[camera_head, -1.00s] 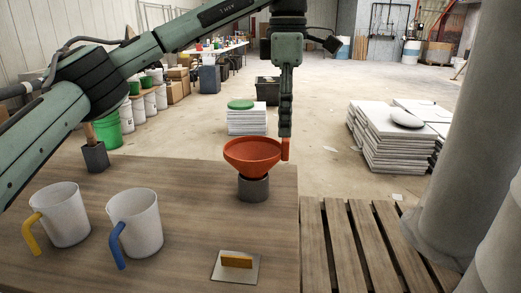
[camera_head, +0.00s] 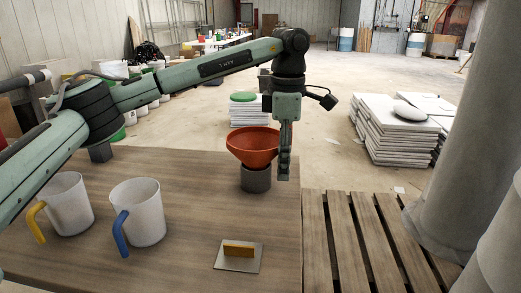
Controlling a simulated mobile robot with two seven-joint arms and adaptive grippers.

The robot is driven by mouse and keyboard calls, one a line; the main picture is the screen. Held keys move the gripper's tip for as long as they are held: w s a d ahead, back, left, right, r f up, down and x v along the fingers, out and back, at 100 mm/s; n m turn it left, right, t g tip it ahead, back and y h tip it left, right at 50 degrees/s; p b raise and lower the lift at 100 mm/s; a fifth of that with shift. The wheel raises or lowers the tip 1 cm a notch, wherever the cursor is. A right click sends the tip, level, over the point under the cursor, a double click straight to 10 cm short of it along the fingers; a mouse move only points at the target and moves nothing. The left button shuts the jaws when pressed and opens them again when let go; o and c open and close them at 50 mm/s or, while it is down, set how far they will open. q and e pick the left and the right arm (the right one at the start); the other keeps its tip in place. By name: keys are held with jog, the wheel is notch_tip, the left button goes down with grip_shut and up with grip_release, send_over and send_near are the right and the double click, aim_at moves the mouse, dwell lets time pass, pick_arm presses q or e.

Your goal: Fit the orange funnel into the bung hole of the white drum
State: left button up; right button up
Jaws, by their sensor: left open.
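The orange funnel (camera_head: 253,144) sits wide mouth up on a short grey cylinder (camera_head: 256,180) near the right edge of the wooden table. My left gripper (camera_head: 284,172) points down at the funnel's right side, with its fingers over the place of the upright orange handle. The jaws are open. The handle is mostly hidden by the fingers, and I cannot tell whether they touch it. I cannot make out a white drum with a bung hole nearby. My right gripper is not in view.
Two white jugs, one with a yellow handle (camera_head: 69,205) and one with a blue handle (camera_head: 138,214), stand on the table (camera_head: 185,265). A trowel-like plate (camera_head: 238,257) lies in front. A slatted pallet (camera_head: 345,245) and large pale cylinders (camera_head: 465,165) are at right.

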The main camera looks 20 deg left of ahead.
pick_arm(q)
grip_shut()
dwell(0.4)
